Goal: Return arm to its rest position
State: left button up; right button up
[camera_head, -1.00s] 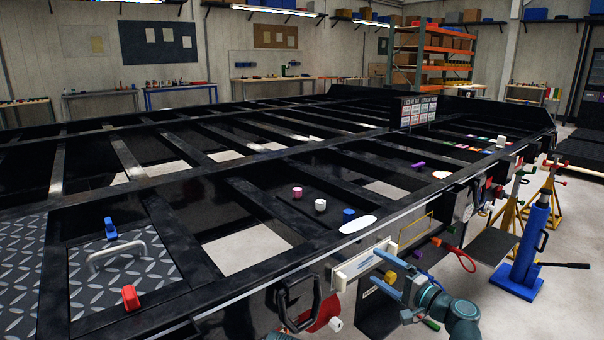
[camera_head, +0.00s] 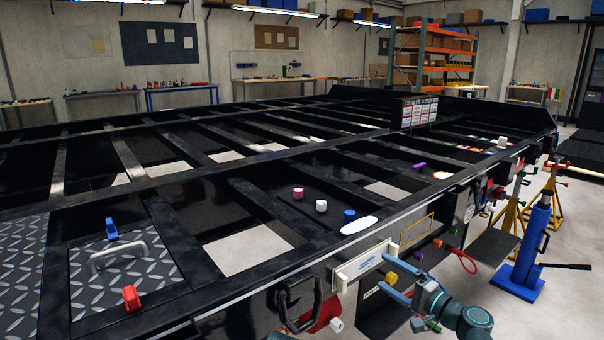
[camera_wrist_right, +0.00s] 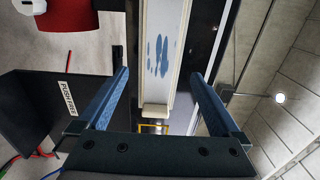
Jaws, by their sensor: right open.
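My right gripper (camera_head: 384,272) is at the near side of the black trailer frame (camera_head: 310,262), at the lower right of the head view. Its two blue fingers are apart with nothing between them. A white plate (camera_head: 362,262) with blue marks is fixed to the frame's side, just left of the fingertips. In the right wrist view the open fingers (camera_wrist_right: 159,73) stand on either side of this plate (camera_wrist_right: 163,45), with visible gaps. My left gripper is not in view.
A black handle (camera_head: 297,305) and a red cylinder (camera_head: 328,312) are left of the gripper. A red loop (camera_head: 463,260), a dark step (camera_head: 491,249) and a blue jack (camera_head: 531,245) are to the right. Small coloured pieces lie on the frame's top. Open floor shows at lower right.

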jog(key=v, duration=0.9)
jog(key=x, duration=1.3)
jog(key=shift+a, duration=0.1)
send_near(368, 262)
jog(key=shift+w+a, duration=0.35)
jog(key=shift+w, duration=0.25)
jog(key=shift+a, duration=0.1)
